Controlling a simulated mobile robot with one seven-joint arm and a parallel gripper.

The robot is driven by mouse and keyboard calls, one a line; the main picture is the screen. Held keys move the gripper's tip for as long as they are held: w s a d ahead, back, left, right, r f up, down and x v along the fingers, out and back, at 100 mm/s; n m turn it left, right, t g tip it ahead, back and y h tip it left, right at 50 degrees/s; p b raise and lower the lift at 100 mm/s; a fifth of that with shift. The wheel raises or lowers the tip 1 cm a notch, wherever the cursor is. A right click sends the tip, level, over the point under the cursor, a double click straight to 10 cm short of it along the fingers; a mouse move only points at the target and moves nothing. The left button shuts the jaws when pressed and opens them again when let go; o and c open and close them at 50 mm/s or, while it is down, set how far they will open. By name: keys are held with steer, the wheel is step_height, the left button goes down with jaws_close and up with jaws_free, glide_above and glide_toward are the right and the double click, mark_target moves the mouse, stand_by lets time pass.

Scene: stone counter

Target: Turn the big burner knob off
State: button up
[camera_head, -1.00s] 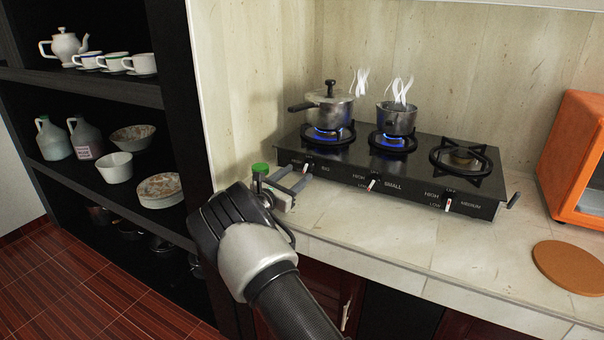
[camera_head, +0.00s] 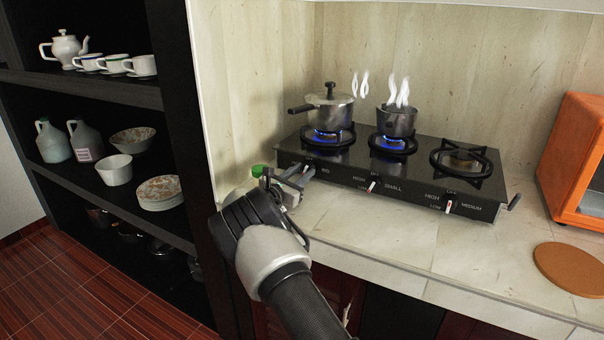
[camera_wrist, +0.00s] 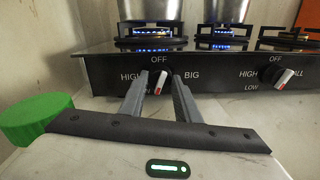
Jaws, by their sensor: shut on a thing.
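The black stove (camera_head: 400,178) stands on the counter with a row of knobs on its front. The big burner knob (camera_wrist: 160,84), red and white, sits under OFF and beside the BIG label in the wrist view. My gripper (camera_wrist: 160,80) has its two fingers on either side of this knob and is shut on it. In the head view my gripper (camera_head: 300,174) is at the stove's left front and hides most of the knob. Blue flame (camera_head: 327,133) burns under the pot (camera_head: 330,108) on the left burner.
A steaming saucepan (camera_head: 396,121) stands over a lit middle burner. The small knob (camera_head: 371,187) and medium knob (camera_head: 449,206) are to the right. An orange oven (camera_head: 575,160) and a round brown board (camera_head: 570,268) are at far right. A dark shelf (camera_head: 165,100) stands left.

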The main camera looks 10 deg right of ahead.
steer(key=shift+f+m+b, duration=0.1)
steer(key=shift+m+b, duration=0.2)
steer(key=m+b, duration=0.2)
steer(key=b, duration=0.1)
steer(key=shift+f, duration=0.1)
steer(key=m+b, duration=0.3)
steer(key=shift+y, duration=0.3)
steer(key=shift+r, duration=0.2)
steer(key=o, duration=1)
steer(key=shift+o, duration=0.2)
steer(key=p+v, duration=0.2)
steer(key=v, duration=1.5)
steer(key=shift+s+a+p, duration=0.2)
steer(key=shift+p, duration=0.1)
steer(key=shift+o, duration=0.2)
